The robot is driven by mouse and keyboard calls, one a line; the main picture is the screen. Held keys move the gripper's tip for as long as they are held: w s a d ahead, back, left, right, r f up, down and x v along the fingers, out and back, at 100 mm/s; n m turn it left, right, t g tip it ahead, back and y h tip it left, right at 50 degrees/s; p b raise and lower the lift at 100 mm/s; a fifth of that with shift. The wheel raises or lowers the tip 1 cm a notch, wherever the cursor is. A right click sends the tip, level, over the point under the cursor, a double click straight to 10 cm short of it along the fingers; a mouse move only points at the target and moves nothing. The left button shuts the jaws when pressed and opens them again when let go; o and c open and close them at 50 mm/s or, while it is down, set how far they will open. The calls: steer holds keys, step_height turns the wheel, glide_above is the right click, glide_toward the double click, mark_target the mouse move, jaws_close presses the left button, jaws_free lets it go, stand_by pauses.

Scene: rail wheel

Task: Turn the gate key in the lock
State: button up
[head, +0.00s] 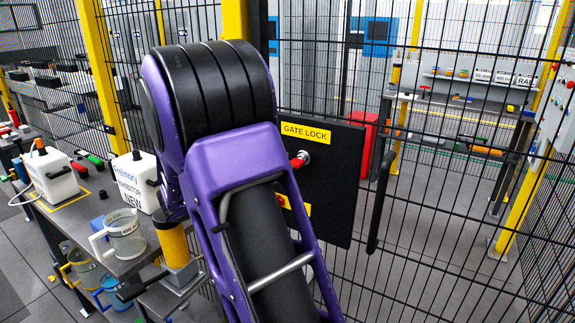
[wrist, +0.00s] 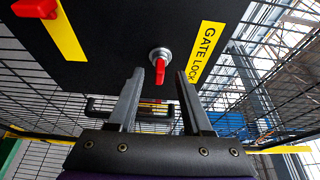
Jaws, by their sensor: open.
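The gate key (head: 300,159) is red and sits in a round silver lock (head: 306,157) on a black panel (head: 342,185) under a yellow "GATE LOCK" label (head: 305,132). In the wrist view the red key (wrist: 160,71) stands out from the silver lock (wrist: 160,55), with the label (wrist: 207,50) to its right. My gripper (wrist: 159,75) is open. In the picture its two fingertips lie on either side of the key, with gaps to both. I cannot tell how deep the key lies between them. In the head view my purple arm hides the gripper.
A second red part (wrist: 36,8) with a yellow strip is on the same panel. A black gate handle (head: 380,200) stands right of the panel. Mesh fence surrounds it. A bench (head: 75,222) with white containers (head: 50,175) and a clear jug (head: 125,233) is at left.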

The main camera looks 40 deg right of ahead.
steer(key=a, duration=1.4)
